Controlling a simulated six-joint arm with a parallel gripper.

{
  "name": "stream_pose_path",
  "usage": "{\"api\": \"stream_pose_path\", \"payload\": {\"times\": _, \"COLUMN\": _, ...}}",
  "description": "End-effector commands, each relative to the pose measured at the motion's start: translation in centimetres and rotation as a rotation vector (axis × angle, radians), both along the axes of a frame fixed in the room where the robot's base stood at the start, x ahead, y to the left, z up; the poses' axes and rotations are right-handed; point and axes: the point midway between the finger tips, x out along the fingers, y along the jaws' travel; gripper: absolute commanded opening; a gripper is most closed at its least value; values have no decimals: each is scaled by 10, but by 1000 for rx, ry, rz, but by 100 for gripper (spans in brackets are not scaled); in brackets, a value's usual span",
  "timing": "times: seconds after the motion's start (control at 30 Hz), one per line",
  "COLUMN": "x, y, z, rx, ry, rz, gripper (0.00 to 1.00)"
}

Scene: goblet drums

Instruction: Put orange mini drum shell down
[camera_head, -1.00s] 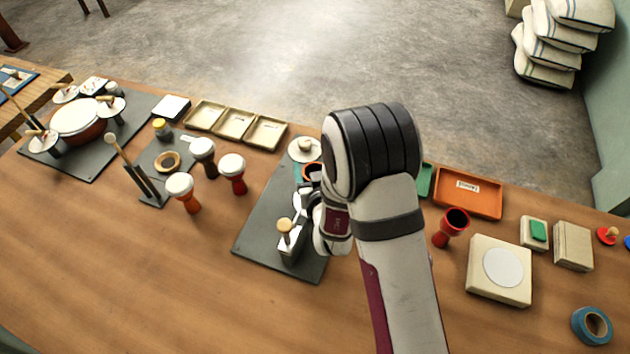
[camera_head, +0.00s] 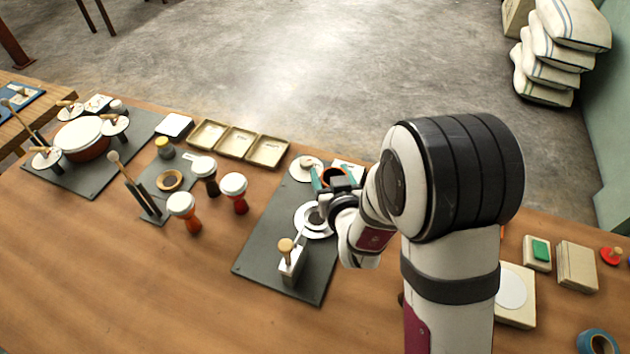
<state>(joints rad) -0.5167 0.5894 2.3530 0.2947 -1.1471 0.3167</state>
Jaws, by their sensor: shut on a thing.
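My gripper (camera_head: 337,184) is shut on the orange mini drum shell (camera_head: 338,173), with teal fingertips at its sides. The shell's orange rim and dark open top face up; its lower part is hidden by the gripper. It is over the back right of the dark grey mat (camera_head: 262,250), just behind a pale metal ring (camera_head: 312,222). I cannot tell whether the shell touches anything below.
A clamp with a wooden knob (camera_head: 286,246) stands at the mat's front, and a white knobbed disc (camera_head: 306,165) at its back. Several finished goblet drums (camera_head: 234,190) stand to the left. Beige trays (camera_head: 238,143) line the back edge. My arm hides much of the right side.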

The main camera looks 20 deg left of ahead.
Motion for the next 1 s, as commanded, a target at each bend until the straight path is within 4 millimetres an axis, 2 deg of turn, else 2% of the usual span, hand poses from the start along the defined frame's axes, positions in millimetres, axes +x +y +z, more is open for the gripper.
{"api": "stream_pose_path", "payload": {"times": 0.03, "x": 2, "y": -13, "z": 8, "rx": 1, "ry": -4, "rz": -7, "gripper": 1}}
{"api": "stream_pose_path", "payload": {"times": 0.2, "x": 3, "y": -53, "z": 32, "rx": 2, "ry": -4, "rz": -6, "gripper": 1}}
{"api": "stream_pose_path", "payload": {"times": 0.43, "x": 11, "y": -85, "z": 47, "rx": 4, "ry": -4, "rz": -7, "gripper": 1}}
{"api": "stream_pose_path", "payload": {"times": 0.57, "x": 42, "y": -113, "z": 47, "rx": 14, "ry": -9, "rz": -24, "gripper": 1}}
{"api": "stream_pose_path", "payload": {"times": 0.7, "x": 82, "y": -163, "z": 41, "rx": 19, "ry": -12, "rz": -50, "gripper": 1}}
{"api": "stream_pose_path", "payload": {"times": 0.8, "x": 103, "y": -202, "z": 34, "rx": 12, "ry": -9, "rz": -69, "gripper": 1}}
{"api": "stream_pose_path", "payload": {"times": 0.9, "x": 114, "y": -232, "z": 30, "rx": 5, "ry": -5, "rz": -81, "gripper": 1}}
{"api": "stream_pose_path", "payload": {"times": 1.0, "x": 120, "y": -242, "z": 24, "rx": 0, "ry": -1, "rz": -84, "gripper": 1}}
